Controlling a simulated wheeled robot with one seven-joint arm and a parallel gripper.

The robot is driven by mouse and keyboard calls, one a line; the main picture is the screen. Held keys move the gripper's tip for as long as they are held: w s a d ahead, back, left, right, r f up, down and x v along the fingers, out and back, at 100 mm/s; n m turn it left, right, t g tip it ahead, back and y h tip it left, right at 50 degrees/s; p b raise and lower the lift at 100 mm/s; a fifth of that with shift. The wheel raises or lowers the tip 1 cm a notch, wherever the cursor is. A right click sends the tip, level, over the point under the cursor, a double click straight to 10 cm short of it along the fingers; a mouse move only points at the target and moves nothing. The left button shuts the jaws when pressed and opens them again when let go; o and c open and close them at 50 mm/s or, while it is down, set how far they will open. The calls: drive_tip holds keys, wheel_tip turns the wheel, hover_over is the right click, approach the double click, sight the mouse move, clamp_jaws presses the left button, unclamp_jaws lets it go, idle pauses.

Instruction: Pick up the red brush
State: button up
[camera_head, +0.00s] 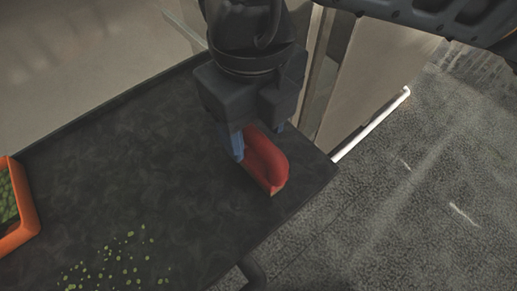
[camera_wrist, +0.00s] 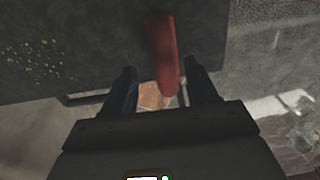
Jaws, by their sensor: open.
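The red brush (camera_head: 266,160) rests on the dark tabletop (camera_head: 120,180) near its right corner. My gripper (camera_head: 255,137) is directly over the brush's upper end, with a bluish finger on its left side and another partly hidden behind it. In the wrist view the red brush (camera_wrist: 162,58) extends between the two dark fingers of my gripper (camera_wrist: 160,80), nearer the right finger. The jaws are open, with a gap at the left finger. Whether the right finger touches the brush I cannot tell.
An orange tray (camera_head: 27,215) with green bits stands at the left edge. Small green bits (camera_head: 115,262) lie scattered on the front of the table. The table's edge is close to the right of the brush, with grey floor (camera_head: 430,180) beyond.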

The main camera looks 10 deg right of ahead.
drive_tip(key=f, duration=0.3)
drive_tip(key=f+p, duration=0.1)
drive_tip(key=f, duration=0.1)
drive_tip(key=shift+d, duration=0.3)
clamp_jaws()
